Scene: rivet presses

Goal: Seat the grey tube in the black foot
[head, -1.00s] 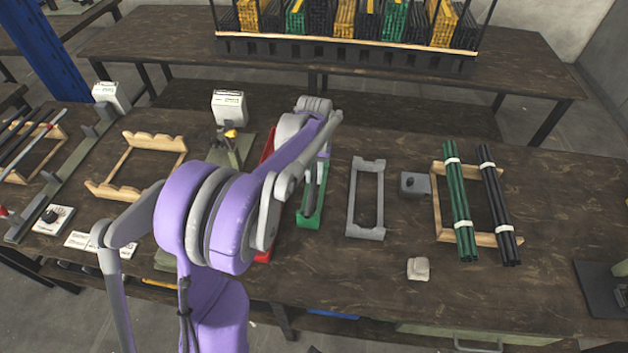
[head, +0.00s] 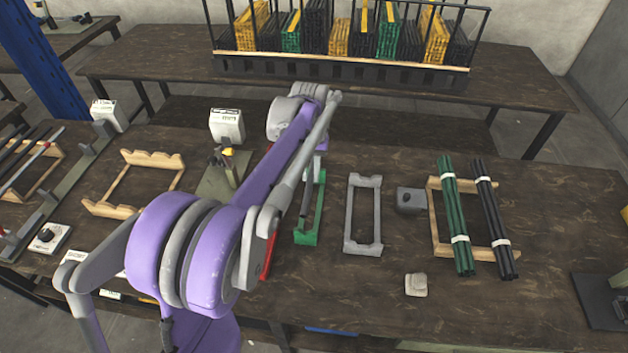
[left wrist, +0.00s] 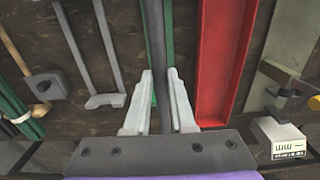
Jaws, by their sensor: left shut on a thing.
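My left gripper (head: 318,160) is over the green tray (head: 304,239), mostly hidden behind my arm in the head view. In the left wrist view its two pale fingers (left wrist: 160,90) are shut on the long grey tube (left wrist: 155,35), which runs lengthwise between them above the green tray. The tube's lower part shows in the head view (head: 306,202). A dark grey block (head: 410,201), with a round mark on its face, stands on the table to the right; I cannot tell whether it is the black foot. My right gripper is not in view.
A grey frame (head: 350,245) lies between the green tray and the block. A wooden rack (head: 434,215) with green and black tube bundles stands right of the block. A red tray (left wrist: 222,60) lies beside the green one. A pale block (head: 416,285) sits near the front.

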